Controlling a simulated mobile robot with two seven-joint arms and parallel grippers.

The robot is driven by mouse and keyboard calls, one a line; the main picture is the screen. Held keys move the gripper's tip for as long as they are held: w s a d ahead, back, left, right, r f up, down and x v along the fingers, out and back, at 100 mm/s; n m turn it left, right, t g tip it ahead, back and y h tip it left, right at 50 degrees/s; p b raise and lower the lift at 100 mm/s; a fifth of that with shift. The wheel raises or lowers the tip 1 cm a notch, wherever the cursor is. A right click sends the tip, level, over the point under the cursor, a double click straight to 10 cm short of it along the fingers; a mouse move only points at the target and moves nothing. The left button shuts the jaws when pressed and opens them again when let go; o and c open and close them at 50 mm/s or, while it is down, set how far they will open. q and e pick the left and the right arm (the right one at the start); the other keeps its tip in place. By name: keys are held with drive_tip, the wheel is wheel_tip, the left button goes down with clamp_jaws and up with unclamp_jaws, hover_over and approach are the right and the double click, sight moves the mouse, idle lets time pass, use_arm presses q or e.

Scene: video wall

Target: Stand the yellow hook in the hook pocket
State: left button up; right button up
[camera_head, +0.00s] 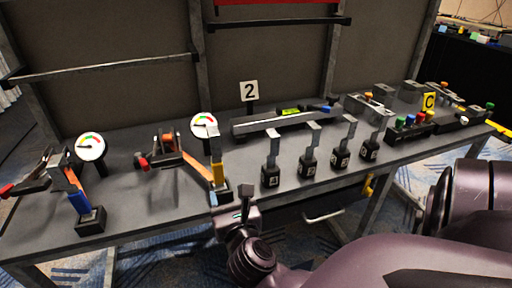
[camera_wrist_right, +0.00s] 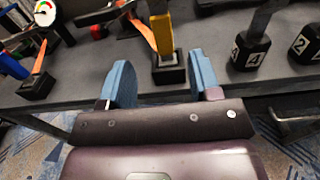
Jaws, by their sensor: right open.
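The yellow hook (camera_head: 217,172) has a yellow lower part and a grey metal upper part. It stands roughly upright in a small black block (camera_head: 222,196) at the table's front edge, and also shows in the right wrist view (camera_wrist_right: 161,34) with its block (camera_wrist_right: 170,70). How deep it sits is hidden. My right gripper (camera_head: 231,199) is at the front edge, just in front of the block. Its blue fingers (camera_wrist_right: 160,68) are apart, one on each side of the block in the wrist view, with nothing held. My left gripper is out of view.
A blue hook (camera_head: 78,201) stands in a black block (camera_head: 92,220) on the left. Several numbered black blocks (camera_head: 270,176) with metal strips stand close on the right. A bare table patch (camera_head: 140,205) lies left.

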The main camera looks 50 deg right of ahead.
drive_tip(key=s+a+f+n+t+y, duration=0.1)
drive_tip(key=s+a+f+n+y, duration=0.3)
drive_tip(key=n, duration=1.1)
drive_tip(key=s+a+f+n+t+y, duration=0.1)
drive_tip(key=s+a+f+n+y, duration=0.4)
drive_tip(key=n, duration=1)
drive_tip(key=s+d+f+n+g, duration=0.2)
drive_tip(key=s+f+n+g, duration=0.1)
drive_tip(key=s+f+n, duration=0.2)
drive_tip(key=s+d+f+n+g, duration=0.2)
drive_tip(key=s+f+n+g, duration=0.2)
drive_tip(key=s+f+n, duration=0.2)
drive_tip(key=f+n, duration=0.1)
drive_tip(key=n, duration=0.1)
drive_tip(key=shift+s+d+n+g, duration=0.2)
drive_tip(key=shift+d+n+g, duration=0.1)
drive_tip(key=shift+n, duration=0.1)
drive_tip(key=shift+f, duration=0.1)
